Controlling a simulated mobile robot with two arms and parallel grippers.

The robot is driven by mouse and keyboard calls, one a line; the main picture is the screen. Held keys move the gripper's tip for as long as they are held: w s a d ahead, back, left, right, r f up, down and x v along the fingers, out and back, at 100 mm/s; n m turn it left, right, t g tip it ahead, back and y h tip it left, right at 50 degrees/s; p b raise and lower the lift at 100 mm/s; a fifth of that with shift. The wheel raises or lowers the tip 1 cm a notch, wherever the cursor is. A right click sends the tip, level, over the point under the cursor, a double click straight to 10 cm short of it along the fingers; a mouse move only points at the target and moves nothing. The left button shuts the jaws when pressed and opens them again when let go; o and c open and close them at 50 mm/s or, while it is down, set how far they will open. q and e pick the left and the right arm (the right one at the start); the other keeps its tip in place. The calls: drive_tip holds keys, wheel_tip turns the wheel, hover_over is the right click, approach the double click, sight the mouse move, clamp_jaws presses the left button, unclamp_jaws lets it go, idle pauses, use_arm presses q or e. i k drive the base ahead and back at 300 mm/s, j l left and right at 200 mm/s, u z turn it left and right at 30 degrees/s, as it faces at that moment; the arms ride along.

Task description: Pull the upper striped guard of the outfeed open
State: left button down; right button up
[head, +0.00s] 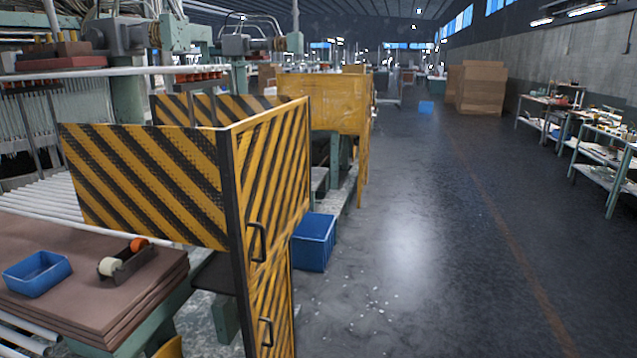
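The upper striped guard (278,172) is a yellow and black panel on the aisle side of the outfeed, with a dark bar handle (258,242) near its lower near edge. It looks upright and in line with the machine's side; a small opening at its edges cannot be told. A lower striped guard (280,300) sits below it with its own dark handle (266,332). A fixed-looking striped panel (145,180) meets the upper guard at a dark corner post (236,230). Neither of my grippers is in view, and nothing touches the handles.
A blue bin (315,242) stands on the floor just beyond the guards. Brown stacked sheets (130,305) carry a blue tray (37,272) and a tape dispenser (126,261) at left. The aisle floor (410,250) is open, with small white scraps. Shelves (600,165) line the right wall.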

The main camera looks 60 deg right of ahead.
sight(275, 138)
drive_tip(key=z, duration=1.85)
